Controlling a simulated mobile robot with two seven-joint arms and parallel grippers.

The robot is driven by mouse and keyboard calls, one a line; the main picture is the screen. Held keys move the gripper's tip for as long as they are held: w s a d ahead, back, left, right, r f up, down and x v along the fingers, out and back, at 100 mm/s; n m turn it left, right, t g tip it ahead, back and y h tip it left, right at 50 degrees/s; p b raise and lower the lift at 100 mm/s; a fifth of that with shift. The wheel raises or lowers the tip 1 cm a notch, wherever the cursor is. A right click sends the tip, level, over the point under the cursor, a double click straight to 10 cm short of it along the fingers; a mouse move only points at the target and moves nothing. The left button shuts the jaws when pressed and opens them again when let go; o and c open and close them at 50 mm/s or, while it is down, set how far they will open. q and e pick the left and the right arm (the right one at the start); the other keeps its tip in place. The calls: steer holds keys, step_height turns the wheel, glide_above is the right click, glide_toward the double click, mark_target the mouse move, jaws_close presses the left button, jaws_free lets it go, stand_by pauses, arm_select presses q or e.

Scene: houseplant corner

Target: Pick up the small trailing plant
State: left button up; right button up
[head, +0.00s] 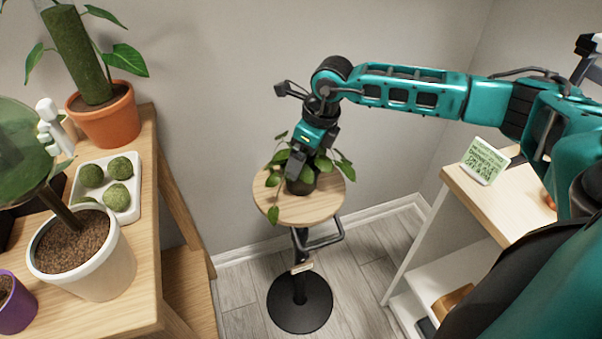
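The small trailing plant (302,183) sits in a dark pot on the round wooden top of a stand (325,207). Its green leaves spread to both sides, and some hang over the front edge of the top. My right gripper (297,163) reaches down from above, with its fingers at the pot's rim among the leaves. Leaves and the gripper body hide part of the fingers, so I cannot tell whether they are closed on the pot. The pot appears upright on the stand. My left gripper is not in view.
A wooden bench (150,215) at left holds a terracotta pot (108,115), a white tray (128,212) of moss balls, a white pot (95,262) and a purple pot (15,305). A shelf unit (470,205) with a green card (484,160) stands right. Floor around the stand is clear.

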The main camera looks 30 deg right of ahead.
steer(key=shift+r, duration=0.1)
steer(key=c, duration=1)
steer(key=shift+c, duration=0.2)
